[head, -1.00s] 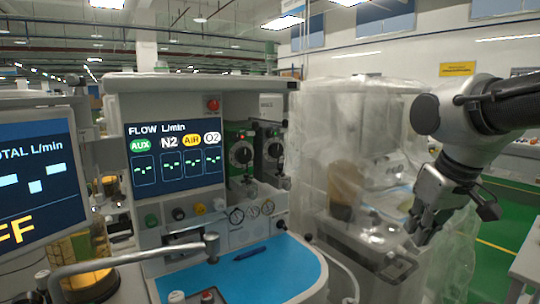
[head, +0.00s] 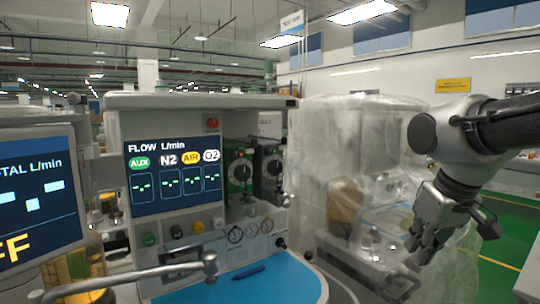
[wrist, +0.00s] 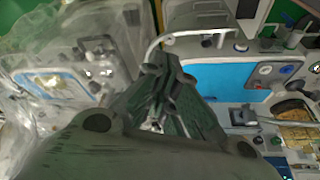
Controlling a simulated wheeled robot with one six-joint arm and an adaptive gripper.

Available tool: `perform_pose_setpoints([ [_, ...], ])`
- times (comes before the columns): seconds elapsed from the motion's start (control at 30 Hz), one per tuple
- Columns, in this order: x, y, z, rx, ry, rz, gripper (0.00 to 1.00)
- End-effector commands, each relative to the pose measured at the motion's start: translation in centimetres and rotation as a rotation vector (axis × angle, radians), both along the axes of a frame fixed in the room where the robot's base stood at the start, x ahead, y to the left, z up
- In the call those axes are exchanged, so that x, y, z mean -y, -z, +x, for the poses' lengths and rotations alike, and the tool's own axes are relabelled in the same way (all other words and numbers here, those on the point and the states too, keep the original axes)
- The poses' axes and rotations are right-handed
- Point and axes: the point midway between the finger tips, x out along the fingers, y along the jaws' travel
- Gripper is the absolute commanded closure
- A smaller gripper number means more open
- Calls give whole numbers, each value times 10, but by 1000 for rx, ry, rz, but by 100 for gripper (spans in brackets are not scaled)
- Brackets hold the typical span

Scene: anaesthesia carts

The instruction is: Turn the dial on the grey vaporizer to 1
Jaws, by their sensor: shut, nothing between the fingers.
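Two vaporizers hang side by side on the anaesthesia machine in the head view. The grey vaporizer (head: 268,170) is the right one, dark grey with a round pale dial (head: 273,167) on its front. The green vaporizer (head: 238,170) stands just to its left. The dial's number marks are too small to read. My gripper (head: 412,246) is shut and empty, pointing down, well to the right of the vaporizers and in front of the plastic-covered cart. In the wrist view my gripper (wrist: 160,75) shows from behind; I cannot make out the vaporizers there.
The flow screen (head: 173,175) is left of the vaporizers. A blue work surface (head: 225,285) with a dark pen juts out below. A metal rail (head: 135,275) crosses the lower left. A plastic-wrapped cart (head: 335,150) stands between the vaporizers and my arm.

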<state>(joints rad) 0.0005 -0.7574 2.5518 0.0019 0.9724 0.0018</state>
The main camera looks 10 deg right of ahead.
Motion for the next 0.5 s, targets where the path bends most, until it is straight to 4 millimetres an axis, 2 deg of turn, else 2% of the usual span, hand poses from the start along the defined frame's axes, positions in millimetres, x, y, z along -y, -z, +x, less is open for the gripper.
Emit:
perform_pose_setpoints([
  [0.3, 0, 0, 0, 0, 0, 0, 100],
  [0.43, 0, 0, 8, 14, 1, -3, 78],
  [0.5, 1, -2, 28, 55, 3, -10, 65],
])
